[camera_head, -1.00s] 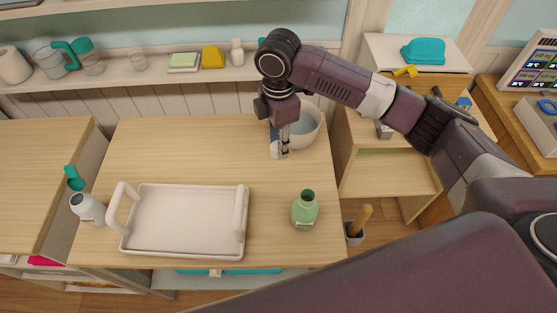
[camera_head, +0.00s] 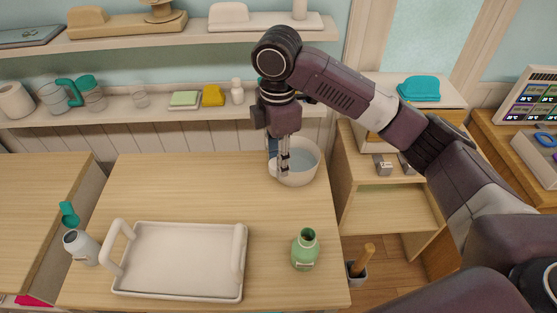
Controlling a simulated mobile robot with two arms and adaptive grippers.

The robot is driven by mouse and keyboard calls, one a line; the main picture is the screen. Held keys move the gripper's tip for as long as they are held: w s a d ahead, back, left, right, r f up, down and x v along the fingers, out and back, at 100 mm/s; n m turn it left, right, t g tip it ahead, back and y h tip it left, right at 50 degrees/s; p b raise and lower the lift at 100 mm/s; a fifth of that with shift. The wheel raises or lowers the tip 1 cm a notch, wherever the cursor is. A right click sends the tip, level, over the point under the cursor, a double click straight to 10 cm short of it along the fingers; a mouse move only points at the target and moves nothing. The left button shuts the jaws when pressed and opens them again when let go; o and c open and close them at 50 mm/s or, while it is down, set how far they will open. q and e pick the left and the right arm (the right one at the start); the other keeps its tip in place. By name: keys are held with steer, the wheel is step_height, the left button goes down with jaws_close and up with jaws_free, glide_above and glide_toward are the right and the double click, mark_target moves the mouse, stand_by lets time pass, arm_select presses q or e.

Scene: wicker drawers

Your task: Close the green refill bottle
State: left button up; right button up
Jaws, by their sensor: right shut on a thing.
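The green refill bottle (camera_head: 305,252) stands upright near the front right of the wooden table. Its dark mouth shows open, with no cap on it. My right gripper (camera_head: 284,172) points down at the near left rim of a white bowl (camera_head: 301,174), behind the bottle and well apart from it. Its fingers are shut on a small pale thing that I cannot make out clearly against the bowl. My left gripper is not in view.
A white tray (camera_head: 180,297) with raised handles lies at the front left. A grey-white bottle (camera_head: 80,246) and a teal-green item (camera_head: 68,214) are left of it. The table (camera_head: 180,185) behind the tray is clear. A wooden side unit (camera_head: 388,208) stands on the right.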

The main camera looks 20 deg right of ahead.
steer(key=shift+s+d+m, duration=0.25)
steer(key=shift+s+m, duration=0.35)
steer(key=shift+m, duration=0.4)
steer(key=s+d+m, duration=0.3)
steer(key=s+m, duration=0.9)
steer(key=m, duration=0.5)
steer(key=shift+s+d+r, duration=0.2)
steer(key=shift+s+d, duration=0.05)
steer(key=shift+s, duration=0.1)
